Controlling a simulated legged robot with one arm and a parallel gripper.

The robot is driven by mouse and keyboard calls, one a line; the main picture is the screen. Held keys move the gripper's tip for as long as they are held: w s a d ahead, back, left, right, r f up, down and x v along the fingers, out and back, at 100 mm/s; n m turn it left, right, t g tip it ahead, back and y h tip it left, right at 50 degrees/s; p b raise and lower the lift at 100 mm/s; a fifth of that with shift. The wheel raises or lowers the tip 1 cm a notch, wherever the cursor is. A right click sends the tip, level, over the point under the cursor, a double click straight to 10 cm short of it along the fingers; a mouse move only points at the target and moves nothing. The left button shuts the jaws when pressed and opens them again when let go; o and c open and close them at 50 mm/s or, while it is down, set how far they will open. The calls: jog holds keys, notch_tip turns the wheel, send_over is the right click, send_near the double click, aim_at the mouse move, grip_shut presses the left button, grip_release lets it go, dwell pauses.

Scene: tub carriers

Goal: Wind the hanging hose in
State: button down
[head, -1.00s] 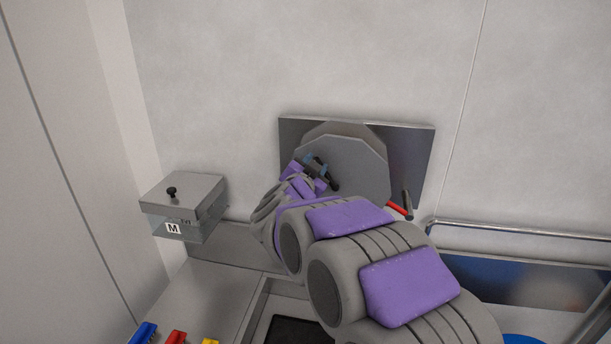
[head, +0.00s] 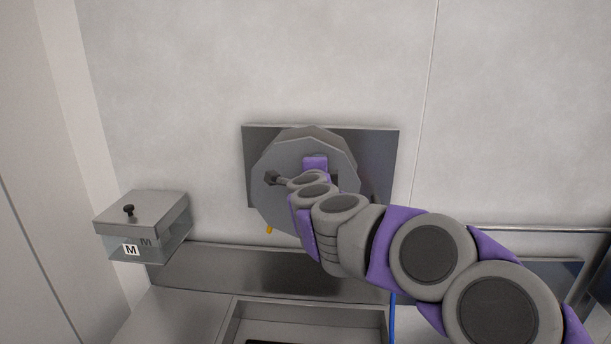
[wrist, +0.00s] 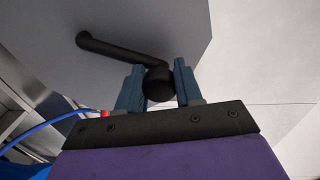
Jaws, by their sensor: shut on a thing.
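The hose reel is a grey many-sided disc (head: 268,155) on a dark wall plate (head: 380,150). It fills the upper left of the wrist view (wrist: 120,20). Its black crank (wrist: 115,50) ends in a round knob. My gripper (wrist: 158,66) has its blue fingers shut on that knob, close to the reel's face. In the head view my arm covers the fingers; a dark crank part (head: 271,178) shows left of them. A blue hose (head: 392,318) hangs below the plate, partly behind my arm. It also shows in the wrist view (wrist: 40,126), near a small red piece.
A clear box with a grey lid and an "M" label (head: 131,250) stands left of the reel. A metal rail (head: 530,229) runs along the right wall. A recessed tray (head: 300,312) lies below. A small orange piece (head: 269,230) shows under the reel.

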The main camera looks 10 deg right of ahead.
jog(key=s+d+f+m+y+b, duration=0.1)
jog(key=d+f+m+b, duration=0.3)
jog(key=m+b, duration=0.2)
jog(key=shift+d+f+m+t+b, duration=0.3)
jog(key=shift+d+f+m+b, duration=0.1)
jog(key=shift+m, duration=0.1)
jog(key=shift+s, duration=0.1)
jog(key=c, duration=0.8)
grip_release()
jog(key=shift+a, duration=0.1)
jog(key=shift+s, duration=0.1)
jog(key=p+v, duration=0.1)
jog(key=v, duration=1.6)
jog(key=shift+r, duration=0.1)
